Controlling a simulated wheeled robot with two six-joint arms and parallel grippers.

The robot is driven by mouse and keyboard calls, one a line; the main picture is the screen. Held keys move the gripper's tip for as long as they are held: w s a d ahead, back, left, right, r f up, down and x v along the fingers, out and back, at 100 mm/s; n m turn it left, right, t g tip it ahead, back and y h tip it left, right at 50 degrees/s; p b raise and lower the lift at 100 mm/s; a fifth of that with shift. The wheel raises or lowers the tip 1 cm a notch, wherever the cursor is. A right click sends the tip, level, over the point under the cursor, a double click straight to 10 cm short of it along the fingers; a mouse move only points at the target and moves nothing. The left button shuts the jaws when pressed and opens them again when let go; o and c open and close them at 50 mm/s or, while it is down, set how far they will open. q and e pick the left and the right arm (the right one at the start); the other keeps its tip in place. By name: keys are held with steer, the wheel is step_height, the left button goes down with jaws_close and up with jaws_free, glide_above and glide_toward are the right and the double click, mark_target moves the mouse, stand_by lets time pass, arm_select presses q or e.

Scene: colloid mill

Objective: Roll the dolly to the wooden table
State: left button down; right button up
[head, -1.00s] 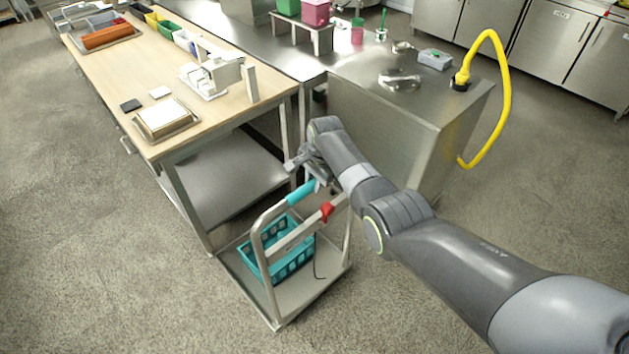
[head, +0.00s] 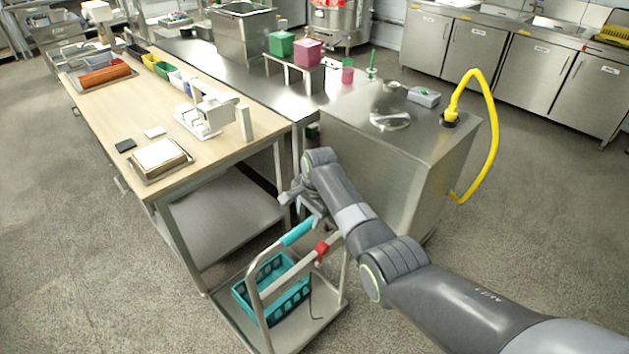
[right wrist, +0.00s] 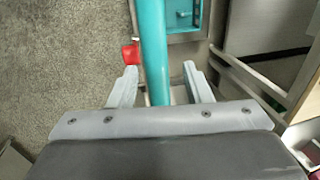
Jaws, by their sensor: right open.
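The dolly is a flat steel platform (head: 235,318) with an upright tubular handle that has a teal grip (head: 298,232) and a red piece (head: 322,251). It stands on the floor close against the near right leg of the wooden table (head: 110,105). My right gripper (head: 311,208) is open just above the handle. In the right wrist view its two fingers (right wrist: 160,85) lie on either side of the teal grip (right wrist: 153,40), with gaps to it. Whether the fingertips reach down past the grip is unclear. My left gripper is out of view.
A teal basket (head: 272,290) rests on the dolly. A steel cabinet (head: 370,160) with a yellow hose (head: 492,115) stands behind my right arm. The table carries a tray (head: 160,160), a white device (head: 205,112) and bins. Floor is free at left and right.

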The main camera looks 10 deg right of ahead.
step_height(320, 180, up, 14)
steer(key=s+d+b, duration=0.1)
steer(key=s, duration=0.1)
steer(key=shift+d, duration=0.3)
steer(key=shift+f, duration=0.15)
